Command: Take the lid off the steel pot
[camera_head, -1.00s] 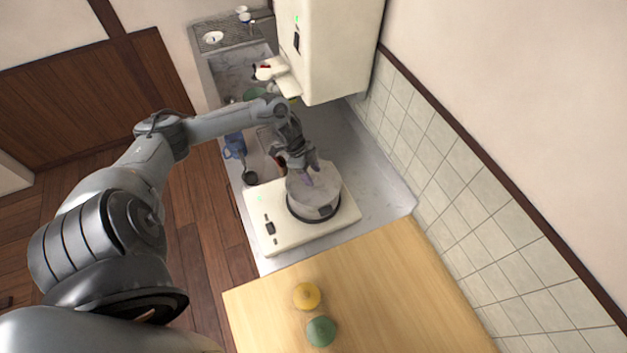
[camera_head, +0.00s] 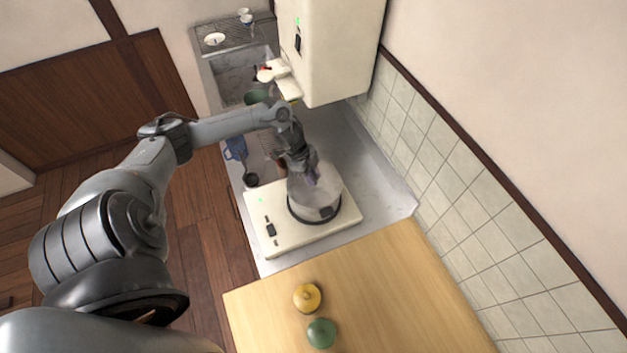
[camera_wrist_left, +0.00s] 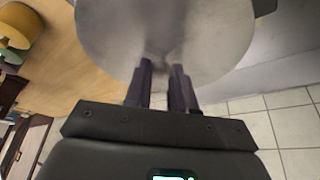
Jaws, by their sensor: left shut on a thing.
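The steel pot (camera_head: 313,212) stands on the white cooker at the near end of the counter. Its pale steel lid (camera_head: 328,185) shows as a round disc over it; I cannot tell from the head view whether there is a gap between lid and pot. My left gripper (camera_head: 312,178) reaches down from the far side to the lid's middle. In the left wrist view the lid (camera_wrist_left: 165,30) fills the top centre, and the gripper's two dark fingers (camera_wrist_left: 160,80) close at its centre, where the knob is mostly hidden. My right gripper is not in view.
The white cooker (camera_head: 265,205) sits on the grey counter, beside a wooden table (camera_head: 390,290) with a yellow lidded piece (camera_head: 307,297) and a green one (camera_head: 321,333). A blue jug (camera_head: 236,147) and dark ladle (camera_head: 250,180) are at the counter's left. The tiled wall (camera_head: 450,180) borders the right.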

